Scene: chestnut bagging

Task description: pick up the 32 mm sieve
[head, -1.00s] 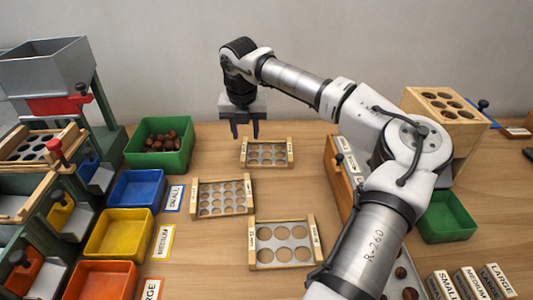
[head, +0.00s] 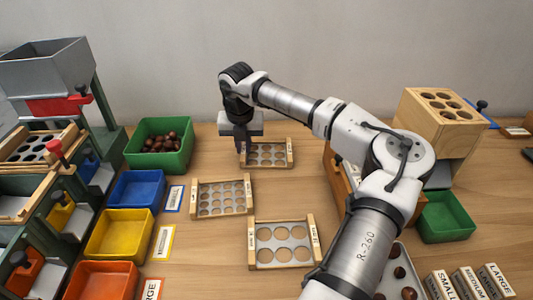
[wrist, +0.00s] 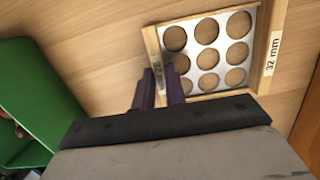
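The 32 mm sieve (head: 267,154) is the rearmost of three sieves on the table, a grey plate with round holes between two wooden rails. In the wrist view its right rail (wrist: 275,45) carries a readable "32 mm" label. My gripper (head: 243,147) points down at the sieve's left rail. In the wrist view its two dark fingers (wrist: 158,85) are a little apart, with the labelled left rail (wrist: 154,48) showing between them. I cannot tell whether they touch the rail. The near left corner of the sieve is hidden by the fingers.
Two other sieves lie nearer, one with smaller holes (head: 222,197) and one with larger holes (head: 283,229). A green bin (head: 130,152) of chestnuts stands to the left, above blue (head: 137,188) and yellow (head: 122,234) bins. A wooden holed box (head: 428,120) stands to the right.

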